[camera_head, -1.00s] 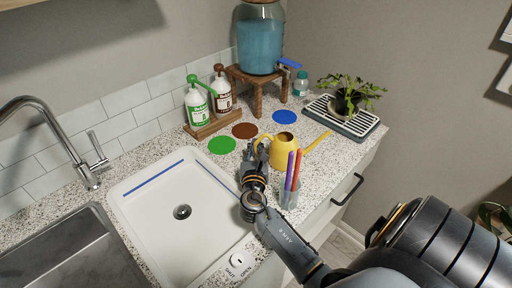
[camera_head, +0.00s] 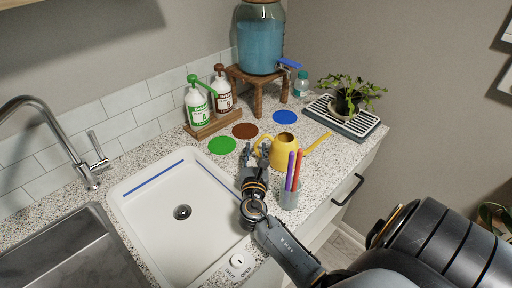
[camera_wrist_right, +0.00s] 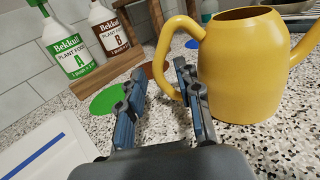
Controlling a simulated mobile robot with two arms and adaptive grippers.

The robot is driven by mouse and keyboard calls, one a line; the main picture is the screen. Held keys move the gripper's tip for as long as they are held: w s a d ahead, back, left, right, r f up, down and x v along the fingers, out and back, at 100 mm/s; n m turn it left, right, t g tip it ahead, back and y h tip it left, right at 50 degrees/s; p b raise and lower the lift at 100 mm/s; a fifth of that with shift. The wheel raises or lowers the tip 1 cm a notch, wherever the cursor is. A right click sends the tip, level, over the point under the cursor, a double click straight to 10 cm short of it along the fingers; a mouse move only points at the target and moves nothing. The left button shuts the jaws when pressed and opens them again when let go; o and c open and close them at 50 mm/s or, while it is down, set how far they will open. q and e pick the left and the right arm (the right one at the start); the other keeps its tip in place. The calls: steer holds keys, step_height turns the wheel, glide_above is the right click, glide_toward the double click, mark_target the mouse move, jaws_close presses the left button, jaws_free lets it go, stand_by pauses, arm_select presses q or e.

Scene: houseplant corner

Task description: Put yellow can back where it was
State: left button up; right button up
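The yellow can (camera_head: 284,151) stands upright on the speckled counter, its spout to the right and its handle to the left. In the right wrist view the yellow can (camera_wrist_right: 243,65) fills the right side. My right gripper (camera_head: 255,152) is just left of the can, by its handle. In the right wrist view my right gripper (camera_wrist_right: 161,98) has its fingers apart with nothing between them. The right finger overlaps the lower handle in the picture; I cannot tell whether they touch. My left gripper is not in view.
A cup with pens (camera_head: 289,196) stands just in front of the can. Green (camera_head: 222,145), brown (camera_head: 245,130) and blue (camera_head: 285,117) discs lie behind. Plant food bottles (camera_head: 202,107), a blue dispenser (camera_head: 258,43) and a potted plant (camera_head: 346,99) stand farther back. The sink (camera_head: 150,215) is left.

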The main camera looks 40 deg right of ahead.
steer(key=v, duration=0.5)
steer(key=shift+s+a+b, duration=0.1)
steer(key=shift+s+b, duration=0.05)
steer(key=shift+b, duration=0.2)
